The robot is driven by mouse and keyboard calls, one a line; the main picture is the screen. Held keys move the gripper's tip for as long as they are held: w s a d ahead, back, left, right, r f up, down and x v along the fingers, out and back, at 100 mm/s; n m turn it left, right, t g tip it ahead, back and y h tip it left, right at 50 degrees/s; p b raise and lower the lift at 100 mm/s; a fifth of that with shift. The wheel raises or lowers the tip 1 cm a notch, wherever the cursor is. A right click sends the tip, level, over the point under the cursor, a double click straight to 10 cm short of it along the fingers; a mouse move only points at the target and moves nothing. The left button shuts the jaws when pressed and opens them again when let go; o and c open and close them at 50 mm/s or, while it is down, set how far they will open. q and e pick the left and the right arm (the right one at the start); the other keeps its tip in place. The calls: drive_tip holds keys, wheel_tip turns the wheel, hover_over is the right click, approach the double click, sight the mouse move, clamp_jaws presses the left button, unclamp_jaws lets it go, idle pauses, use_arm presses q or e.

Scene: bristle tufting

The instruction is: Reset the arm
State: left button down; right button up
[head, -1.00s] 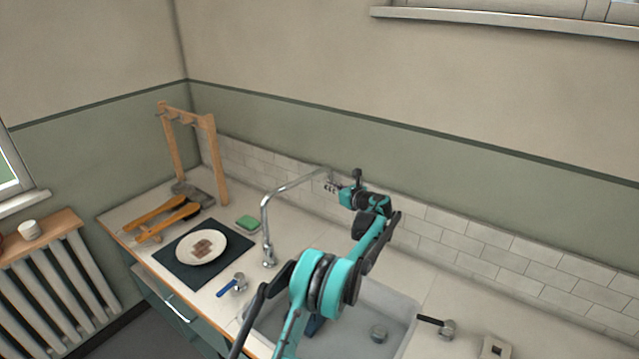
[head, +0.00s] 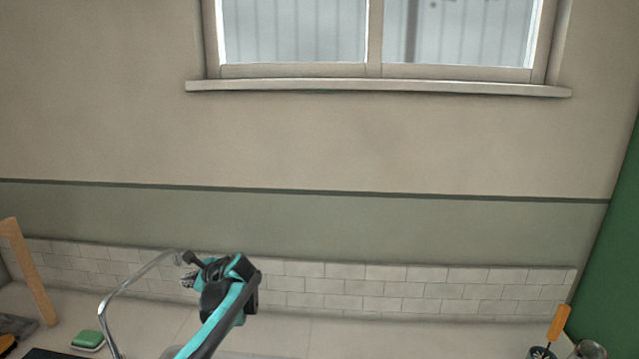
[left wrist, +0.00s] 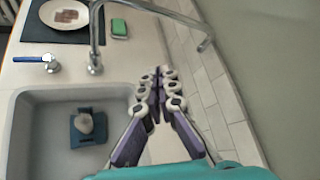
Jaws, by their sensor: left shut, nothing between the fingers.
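My left arm (head: 222,315) reaches up over the sink area in the head view. My left gripper (head: 188,280) is at its end, beside the faucet's spout and partly hidden by the wrist. In the left wrist view the left gripper (left wrist: 158,72) is shut with nothing between its fingers. It is above the counter between the sink and the tiled wall, near the faucet (left wrist: 95,40). My right gripper is in neither view.
The sink (left wrist: 50,125) holds a blue holder (left wrist: 75,130) with a pale object. A green sponge (left wrist: 119,28), a blue-handled tool (left wrist: 35,59) and a plate (left wrist: 50,14) on a dark mat are beyond. An orange-handled tool (head: 558,322) stands at the right. The wall is close behind.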

use_arm(q)
drive_tip(key=s+d+f+n+h+b, duration=0.1)
drive_tip(key=s+d+n+h, duration=0.3)
drive_tip(key=s, duration=0.6)
drive_tip(key=s+d+f+n+h+b, duration=0.1)
drive_tip(key=s+d+n, duration=0.35)
drive_tip(key=s, duration=0.55)
drive_tip(key=s+d+f+n+h+b, duration=0.1)
drive_tip(key=s+d+f+n, duration=0.3)
drive_tip(key=s, duration=0.4)
drive_tip(key=s+d+f+n+t+h, duration=0.1)
drive_tip(key=s+d+f+n+h, duration=0.3)
drive_tip(key=s+d+f, duration=0.2)
drive_tip(key=s+d, duration=0.1)
drive_tip(key=s, duration=0.1)
drive_tip(key=shift+s+f+b, duration=0.2)
drive_tip(key=shift+s+b, duration=0.15)
drive_tip(key=shift+b, duration=0.05)
